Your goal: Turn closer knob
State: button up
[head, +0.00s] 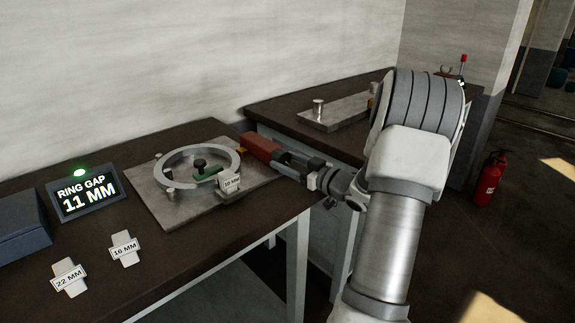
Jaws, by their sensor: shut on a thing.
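A metal ring (168,157) lies on a grey plate (158,204) on the dark bench. A small black knob (199,163) stands inside the ring, with a green piece (208,174) beside it. A white tag marked 10 MM (230,181) stands at the ring's near right side. My gripper (283,160) reaches in from the right, at the plate's right edge. It is shut on a red block-like piece (261,147), whose far end is close to the ring's right side. The fingertips and the exact contact are hard to make out. I cannot tell which part is the closer knob.
A display (85,196) reads RING GAP 11 MM, with a green light on top. Tags marked 16 MM (124,248) and 22 MM (69,278) lie on the front of the bench. A second bench (290,126) stands behind. A fire extinguisher (488,180) is on the floor.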

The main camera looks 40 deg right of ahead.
jog(key=shift+n+b, duration=0.3)
jog(key=shift+n, duration=0.5)
jog(key=o, duration=1.4)
jog(key=shift+s, duration=0.1)
jog(key=s+d+p, duration=0.1)
jog(key=s, duration=0.4)
jog(key=s+p, duration=0.1)
jog(key=s, duration=0.5)
jog(key=s+d+p, duration=0.1)
jog(key=s, duration=0.5)
jog(key=shift+d+r, duration=0.3)
jog(key=shift+r, duration=0.05)
